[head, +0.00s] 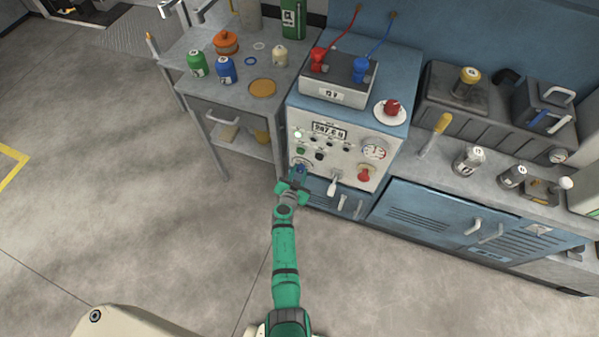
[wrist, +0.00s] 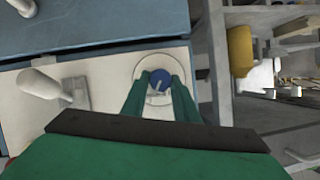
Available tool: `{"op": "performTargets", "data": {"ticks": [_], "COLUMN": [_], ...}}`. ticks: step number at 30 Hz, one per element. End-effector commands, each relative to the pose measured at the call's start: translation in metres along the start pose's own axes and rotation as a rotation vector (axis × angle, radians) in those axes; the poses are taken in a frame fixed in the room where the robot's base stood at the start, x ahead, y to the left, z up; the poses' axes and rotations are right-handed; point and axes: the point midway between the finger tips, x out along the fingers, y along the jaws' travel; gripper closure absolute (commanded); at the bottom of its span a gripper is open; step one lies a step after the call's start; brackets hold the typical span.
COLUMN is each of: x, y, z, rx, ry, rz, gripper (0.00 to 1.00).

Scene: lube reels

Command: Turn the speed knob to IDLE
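The blue knob (wrist: 159,80) sits on a round pale dial on the light control panel (wrist: 105,85). In the head view the knob (head: 301,169) is at the panel's lower left, partly covered by my gripper. I cannot read its markings in either view. My green gripper (wrist: 160,77) reaches to the panel with one finger on each side of the knob. The knob fills most of the space between the fingertips. I cannot tell whether the fingers press on it or stand just clear.
A white lever (head: 333,186) stands right of the knob. A red knob (head: 364,174), a round gauge (head: 375,150) and a digital display (head: 328,130) are on the same panel. A grey cart (head: 214,102) with jars stands to the left. The floor on the left is clear.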

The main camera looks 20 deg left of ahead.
Motion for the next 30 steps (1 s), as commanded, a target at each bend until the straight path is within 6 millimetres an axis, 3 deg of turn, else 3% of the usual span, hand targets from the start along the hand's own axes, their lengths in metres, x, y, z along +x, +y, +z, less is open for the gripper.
{"op": "performTargets", "data": {"ticks": [14, 30], "x": [-0.0001, 0.0005], "y": [-0.0001, -0.0040], "z": [0.0003, 0.0022], "rx": [-0.081, -0.515], "ry": [-0.001, -0.002], "rz": [0.035, 0.214], "gripper": [0.95, 0.95]}}
